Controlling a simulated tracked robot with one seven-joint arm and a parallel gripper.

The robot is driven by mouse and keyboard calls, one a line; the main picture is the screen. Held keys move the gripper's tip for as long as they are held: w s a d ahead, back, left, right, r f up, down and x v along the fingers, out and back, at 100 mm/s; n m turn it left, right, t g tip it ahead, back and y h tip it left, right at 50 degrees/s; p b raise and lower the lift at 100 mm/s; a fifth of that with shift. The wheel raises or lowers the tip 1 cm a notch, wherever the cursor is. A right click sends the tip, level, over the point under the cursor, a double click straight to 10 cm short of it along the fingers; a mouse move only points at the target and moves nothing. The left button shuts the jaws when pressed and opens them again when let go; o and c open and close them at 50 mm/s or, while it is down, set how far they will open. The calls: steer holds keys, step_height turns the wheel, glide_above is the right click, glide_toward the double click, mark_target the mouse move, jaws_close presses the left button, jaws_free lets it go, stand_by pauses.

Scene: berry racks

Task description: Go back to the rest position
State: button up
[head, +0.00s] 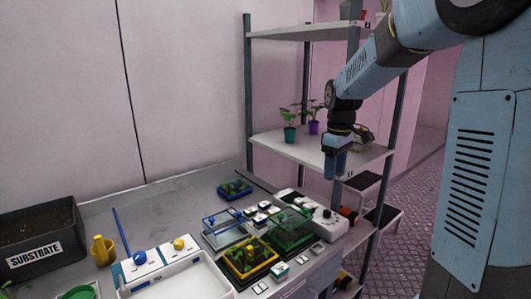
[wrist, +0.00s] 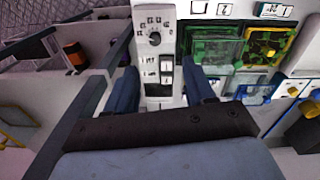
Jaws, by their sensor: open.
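My gripper (head: 335,163) hangs from my blue arm on the right side of the head view, pointing down in front of the shelf rack. In the wrist view my gripper (wrist: 163,92) shows its two blue fingers spread apart, with nothing held between them. Beyond the fingers lies a white control box (wrist: 153,35) with a round dial and several switches. The same control box (head: 326,222) stands at the right end of the bench in the head view, below my gripper and apart from it.
The rack (head: 322,152) holds potted plants (head: 290,130) on its middle shelf, close to my arm. On the bench are a green clear-lidded box (head: 291,229), a yellow tray (head: 250,260), a blue tray (head: 234,188), a white tray (head: 178,278) and a substrate bin (head: 38,240).

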steer(key=s+r+m+t, duration=0.2)
steer(key=s+m, duration=0.2)
steer(key=s, duration=0.9)
steer(key=s+r+m+t, duration=0.3)
steer(key=s+m, duration=0.2)
steer(key=s, duration=0.8)
steer(key=shift+s+r, duration=0.25)
steer(key=shift+r, duration=0.1)
